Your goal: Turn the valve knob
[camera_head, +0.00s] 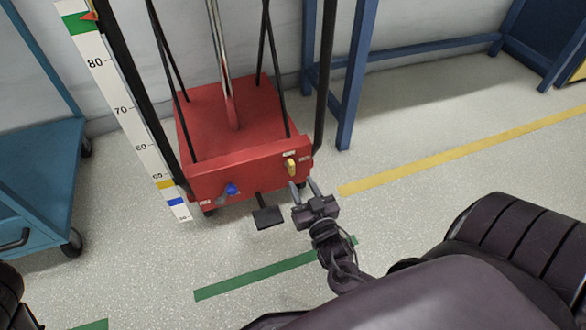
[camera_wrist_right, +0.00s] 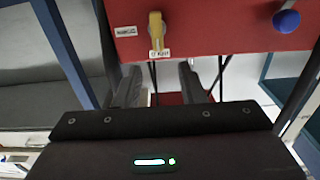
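A yellow knob (camera_head: 292,167) is on the right part of the front face of a red lift base (camera_head: 240,180). In the right wrist view the yellow knob (camera_wrist_right: 155,32) stands upright on the red panel between small white labels. A blue knob (camera_head: 232,189) is on the left part of the same face; it also shows in the wrist view (camera_wrist_right: 286,21). I cannot tell from a label which is the valve knob. My right gripper (camera_head: 303,185) is open and empty, its fingertips close to the yellow knob and apart from it. My left gripper is out of view.
A black pedal (camera_head: 268,216) sticks out low in front of the red base. A scale board (camera_head: 125,115) stands on its left, a blue cart (camera_head: 40,190) further left. A blue bench frame (camera_head: 355,75) stands behind right. Floor to the right is clear.

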